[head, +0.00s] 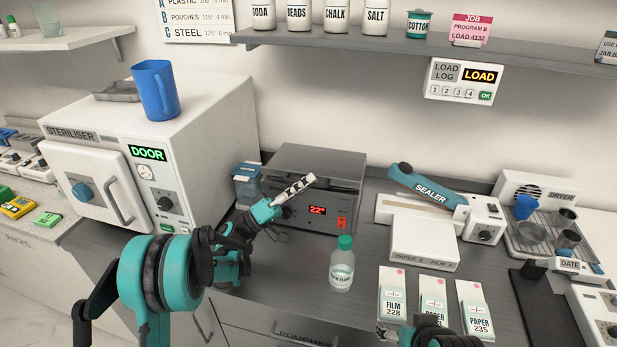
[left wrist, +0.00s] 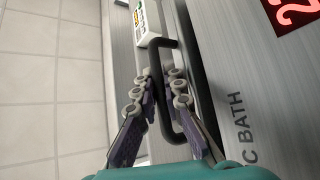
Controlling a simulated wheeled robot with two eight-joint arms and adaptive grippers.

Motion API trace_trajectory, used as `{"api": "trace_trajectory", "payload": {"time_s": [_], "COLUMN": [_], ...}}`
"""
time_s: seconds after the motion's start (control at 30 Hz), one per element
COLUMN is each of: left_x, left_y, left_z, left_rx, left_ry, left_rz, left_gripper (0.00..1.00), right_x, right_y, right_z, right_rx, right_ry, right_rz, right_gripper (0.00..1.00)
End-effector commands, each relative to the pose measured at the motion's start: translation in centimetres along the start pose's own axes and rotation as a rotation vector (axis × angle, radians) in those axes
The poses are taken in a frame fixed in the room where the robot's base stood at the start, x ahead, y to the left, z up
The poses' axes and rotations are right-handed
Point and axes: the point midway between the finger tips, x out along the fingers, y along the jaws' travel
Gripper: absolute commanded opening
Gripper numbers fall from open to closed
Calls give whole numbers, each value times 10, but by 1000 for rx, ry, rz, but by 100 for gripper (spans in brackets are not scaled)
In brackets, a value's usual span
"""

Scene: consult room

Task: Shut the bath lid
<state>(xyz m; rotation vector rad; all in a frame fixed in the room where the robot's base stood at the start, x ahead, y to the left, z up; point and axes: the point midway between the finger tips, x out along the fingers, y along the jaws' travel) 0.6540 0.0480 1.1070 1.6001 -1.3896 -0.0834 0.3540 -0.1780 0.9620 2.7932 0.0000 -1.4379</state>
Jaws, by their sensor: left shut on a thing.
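The ultrasonic bath (head: 345,205) is a grey metal box with a red 22° display, at the back of the counter. Its grey lid (head: 320,163) lies about flat on top; I cannot tell whether a small gap is left. My left gripper (head: 284,213) is at the bath's front left. In the left wrist view its two purple-padded fingers (left wrist: 162,100) are on either side of a dark bar handle (left wrist: 188,118), shut on it. In the head view the gripper hides this handle. My right gripper (head: 430,332) shows only in part at the bottom edge, its fingers unclear.
A clear bottle with a green cap (head: 342,265) stands in front of the bath. The steriliser (head: 110,170) is at left, with a blue jug (head: 156,90) on top. The sealer (head: 432,190) and several pouch boxes (head: 434,300) are at right. A shelf (head: 420,47) runs above.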

Motion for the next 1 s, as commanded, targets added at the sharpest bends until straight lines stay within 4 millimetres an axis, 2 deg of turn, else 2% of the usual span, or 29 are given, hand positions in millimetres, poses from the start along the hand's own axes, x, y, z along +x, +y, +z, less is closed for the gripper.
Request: {"api": "trace_trajectory", "payload": {"time_s": [0.03, 0.3, 0.77, 0.8, 0.83, 1.0], "left_x": [-5, -12, -14, -14, -14, -14], "left_y": [-5, -15, -17, -17, -17, -17], "left_z": [5, 13, 16, 16, 16, 15], "left_rx": [0, 0, 1, 1, 1, 0], "left_ry": [-1, -2, -7, -7, -7, -4], "left_rz": [1, 0, -2, -2, -2, -1], "left_gripper": [0, 0, 0, 14, 19, 19], "right_x": [5, 12, 13, 14, 14, 13], "right_y": [0, 0, 0, 0, 0, 0], "right_z": [4, 9, 10, 10, 10, 10], "right_rx": [0, 0, 0, 0, 0, 0], "right_ry": [0, 0, 0, 0, 0, 0], "right_rz": [0, 0, 0, 0, 0, 0], "right_gripper": [73, 73, 73, 73, 73, 73]}}
